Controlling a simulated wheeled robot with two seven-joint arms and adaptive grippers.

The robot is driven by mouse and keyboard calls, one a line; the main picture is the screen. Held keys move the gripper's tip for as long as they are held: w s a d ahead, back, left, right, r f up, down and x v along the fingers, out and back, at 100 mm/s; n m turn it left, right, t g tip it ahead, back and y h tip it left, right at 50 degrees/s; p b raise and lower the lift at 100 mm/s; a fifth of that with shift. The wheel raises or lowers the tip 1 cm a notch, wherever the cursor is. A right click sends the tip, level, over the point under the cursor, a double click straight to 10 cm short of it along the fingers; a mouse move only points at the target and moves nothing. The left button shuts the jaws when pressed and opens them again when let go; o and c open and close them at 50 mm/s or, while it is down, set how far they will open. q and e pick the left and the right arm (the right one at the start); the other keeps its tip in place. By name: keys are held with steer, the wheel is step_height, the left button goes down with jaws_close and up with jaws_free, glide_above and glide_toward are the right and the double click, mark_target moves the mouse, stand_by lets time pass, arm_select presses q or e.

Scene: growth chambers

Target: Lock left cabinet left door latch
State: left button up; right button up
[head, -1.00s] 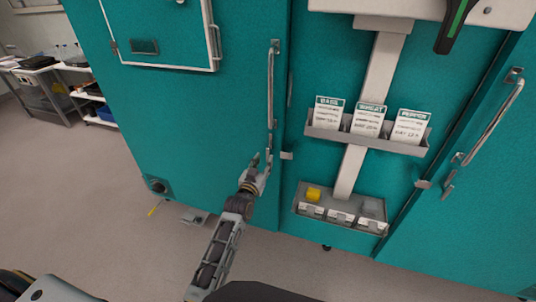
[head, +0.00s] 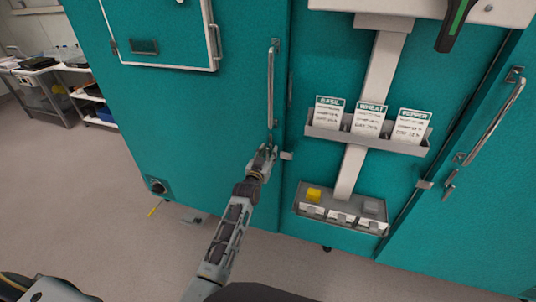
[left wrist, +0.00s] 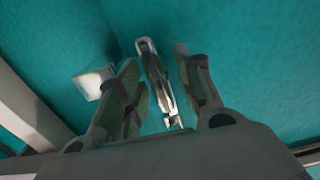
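The left cabinet (head: 170,130) is teal, with a long vertical metal handle (head: 270,88) on its door. The small metal latch (left wrist: 158,82) is below this handle; in the head view my gripper mostly covers it. My left gripper (head: 266,153) is at the latch, its fingers pointing up and toward the door. In the left wrist view my left gripper (left wrist: 163,85) is open, with the latch between its two fingers and visible gaps on both sides. A small pale catch block (left wrist: 95,82) sits beside the left finger. My right gripper is not in view.
A card holder (head: 365,138) with three labelled cards and a lower tray (head: 340,222) holding a yellow block hang right of the door. Another teal cabinet door with a handle (head: 492,115) and latch (head: 449,188) is at the right.

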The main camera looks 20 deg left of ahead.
arm_select(q)
steer(key=shift+c, duration=0.3)
jaws_close()
stand_by(0.3)
